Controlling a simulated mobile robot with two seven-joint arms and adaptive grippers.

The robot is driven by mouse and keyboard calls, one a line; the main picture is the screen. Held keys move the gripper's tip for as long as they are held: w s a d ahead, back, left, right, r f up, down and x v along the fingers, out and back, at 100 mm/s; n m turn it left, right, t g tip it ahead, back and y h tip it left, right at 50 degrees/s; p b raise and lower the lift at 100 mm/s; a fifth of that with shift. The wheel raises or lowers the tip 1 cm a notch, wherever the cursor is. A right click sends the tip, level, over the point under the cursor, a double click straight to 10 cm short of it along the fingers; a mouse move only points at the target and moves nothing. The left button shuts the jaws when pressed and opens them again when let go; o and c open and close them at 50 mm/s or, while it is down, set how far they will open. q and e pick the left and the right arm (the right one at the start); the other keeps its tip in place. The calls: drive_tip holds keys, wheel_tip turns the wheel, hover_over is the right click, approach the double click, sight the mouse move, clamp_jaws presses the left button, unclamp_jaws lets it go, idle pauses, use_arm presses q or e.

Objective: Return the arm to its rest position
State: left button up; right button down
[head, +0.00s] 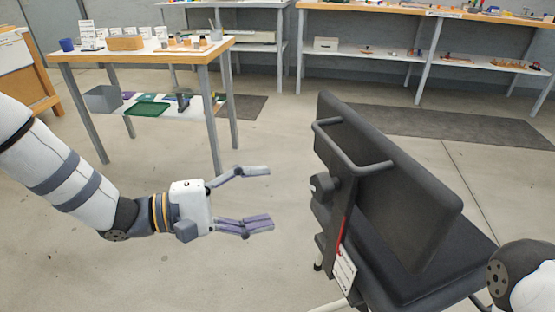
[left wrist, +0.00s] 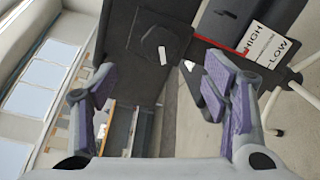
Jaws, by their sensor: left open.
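My left gripper (head: 256,198) is open and empty, held out over the floor with its fingers pointing right, to the left of the black chair in the head view. In the left wrist view the gripper's two purple-padded fingers (left wrist: 160,95) stand wide apart with nothing between them. Past them are the dark underside of the chair and a white tag. My right gripper is not in view; only a part of my right arm shows at the lower right edge of the head view.
The black chair (head: 390,190) with a white tag (head: 343,270) stands right of the left gripper. A wooden-edged table (head: 150,55) with small items stands at the left. Long workbenches (head: 430,12) line the back. The grey floor between table and chair is clear.

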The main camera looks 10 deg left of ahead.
use_arm(q)
drive_tip(key=s+a+f+m+g+y+p, duration=0.2)
drive_tip(key=s+f+y, duration=0.3)
drive_tip(key=s+f, duration=0.45)
drive_tip(key=s+a+f+m+g+y+p, duration=0.1)
drive_tip(key=s+f+g+y+p, duration=0.15)
drive_tip(key=s+f+y, duration=0.5)
drive_tip(key=s+a+f+m+g+y+p, duration=0.1)
drive_tip(key=s+a+m+g, duration=0.2)
drive_tip(key=s, duration=0.9)
drive_tip(key=s+a+f+m+g+y+p, duration=0.1)
drive_tip(key=s+a, duration=0.4)
drive_tip(key=s, duration=0.6)
drive_tip(key=shift+s+a+m+g+y, duration=0.35)
drive_tip(key=shift+a+m+g+y, duration=0.1)
drive_tip(key=shift+m+g, duration=0.6)
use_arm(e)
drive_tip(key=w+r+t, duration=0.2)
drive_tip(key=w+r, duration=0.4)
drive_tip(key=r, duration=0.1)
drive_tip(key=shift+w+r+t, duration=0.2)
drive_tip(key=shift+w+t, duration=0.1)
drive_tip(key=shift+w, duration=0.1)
